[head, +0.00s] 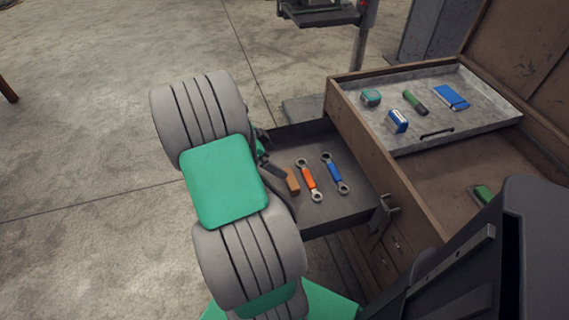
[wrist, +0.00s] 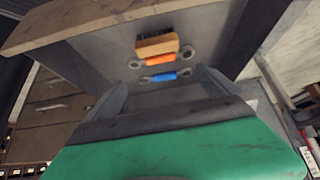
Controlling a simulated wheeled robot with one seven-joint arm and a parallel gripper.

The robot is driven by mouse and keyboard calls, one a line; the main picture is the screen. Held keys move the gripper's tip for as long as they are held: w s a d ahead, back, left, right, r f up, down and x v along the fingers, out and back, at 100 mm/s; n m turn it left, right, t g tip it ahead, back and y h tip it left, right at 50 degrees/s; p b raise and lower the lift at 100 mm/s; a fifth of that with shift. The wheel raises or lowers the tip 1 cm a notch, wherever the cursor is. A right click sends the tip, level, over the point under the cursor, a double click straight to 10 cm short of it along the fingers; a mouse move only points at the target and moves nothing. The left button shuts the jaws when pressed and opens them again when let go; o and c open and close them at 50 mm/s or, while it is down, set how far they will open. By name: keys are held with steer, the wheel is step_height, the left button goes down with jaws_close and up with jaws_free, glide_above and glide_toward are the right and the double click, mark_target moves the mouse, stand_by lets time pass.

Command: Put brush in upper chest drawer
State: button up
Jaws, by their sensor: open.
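The brush (head: 292,181), a small tan wooden block, lies in the pulled-out drawer (head: 338,212) of the wooden chest, left of an orange-handled wrench (head: 310,180). In the wrist view the brush (wrist: 157,45) shows dark bristles along its far side. My gripper (head: 277,166) is at the drawer's left side in the head view, close to the brush and partly hidden by my arm. In the wrist view my gripper (wrist: 168,70) has its fingers spread with nothing between the tips. The brush is beyond the fingertips, apart from them.
A blue-handled wrench (head: 334,173) lies right of the orange one. The chest's lid (head: 520,60) is open. Its grey tray (head: 440,130) holds several small items. A green item (head: 483,193) lies in the chest below the tray. Open concrete floor (head: 80,150) is at left.

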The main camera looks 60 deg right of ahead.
steer(key=w+a+r+n+t+y, duration=0.1)
steer(key=w+a+r+n+t, duration=0.25)
steer(key=w+a+n, duration=0.4)
steer(key=w+a+r+n+t, duration=0.2)
steer(key=w+a+r+n, duration=0.25)
steer(key=a, duration=0.65)
steer(key=s+a+r+n+t+y, duration=0.1)
steer(key=s+a+n+y, duration=0.1)
steer(key=a+n, duration=0.5)
steer(key=s+a+r+n+y, duration=0.1)
steer(key=s+a+n, duration=0.1)
steer(key=a+n, duration=0.5)
steer(key=a, duration=0.6)
steer(key=shift+a+r+n+t+y, duration=0.25)
steer(key=shift+r+n+t+y, duration=0.05)
steer(key=shift+r+t+y, duration=0.1)
